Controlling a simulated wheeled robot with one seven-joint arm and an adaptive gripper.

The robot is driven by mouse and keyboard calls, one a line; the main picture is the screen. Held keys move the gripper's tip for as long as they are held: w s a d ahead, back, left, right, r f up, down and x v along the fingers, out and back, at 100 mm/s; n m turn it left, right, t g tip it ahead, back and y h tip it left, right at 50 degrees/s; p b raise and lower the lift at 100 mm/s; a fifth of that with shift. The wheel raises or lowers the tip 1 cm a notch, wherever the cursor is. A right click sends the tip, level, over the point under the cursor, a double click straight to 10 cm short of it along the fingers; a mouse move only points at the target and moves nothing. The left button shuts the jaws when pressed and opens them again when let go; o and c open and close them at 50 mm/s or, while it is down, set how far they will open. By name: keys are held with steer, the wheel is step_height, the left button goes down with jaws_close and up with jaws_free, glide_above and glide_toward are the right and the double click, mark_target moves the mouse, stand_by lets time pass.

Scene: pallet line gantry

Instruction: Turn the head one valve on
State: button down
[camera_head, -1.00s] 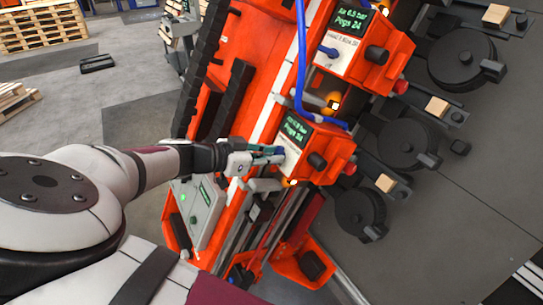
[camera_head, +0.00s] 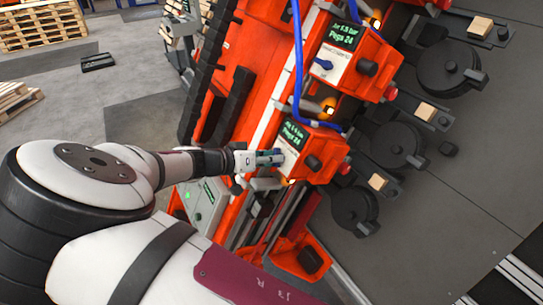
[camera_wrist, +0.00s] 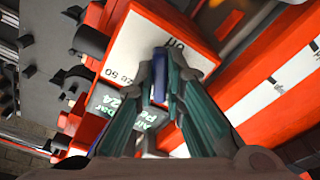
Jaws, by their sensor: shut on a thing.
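The orange nearest head box (camera_head: 325,157) has a white front plate and a small green-lettered display (camera_head: 294,134). My gripper (camera_head: 279,157) is at the white plate of this box, below the display. In the wrist view my gripper (camera_wrist: 161,68) has its fingertips closed around a small blue valve handle (camera_wrist: 160,60) on the white plate (camera_wrist: 140,45). The word "off" shows on the plate beside the handle.
A second orange head box (camera_head: 352,60), with its own blue valve handle (camera_head: 323,63), stands above. Blue hoses (camera_head: 297,60) run close by. Dark round discs (camera_head: 395,146) and wooden blocks (camera_head: 425,111) lie right. Open floor (camera_head: 130,120) is at left.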

steer(key=n+p, duration=0.2)
steer(key=n, duration=0.3)
steer(key=shift+s+r+n+y+p, duration=0.1)
steer(key=shift+s+n+y+p, duration=0.05)
steer(key=shift+n+y+p, duration=0.2)
steer(key=n+p, duration=0.1)
steer(key=n, duration=0.5)
steer(key=shift+d+y, duration=0.1)
steer(key=shift+y, duration=0.25)
steer(key=c, duration=1.7)
jaws_free()
steer(key=shift+o, duration=0.2)
steer(key=v, duration=1.2)
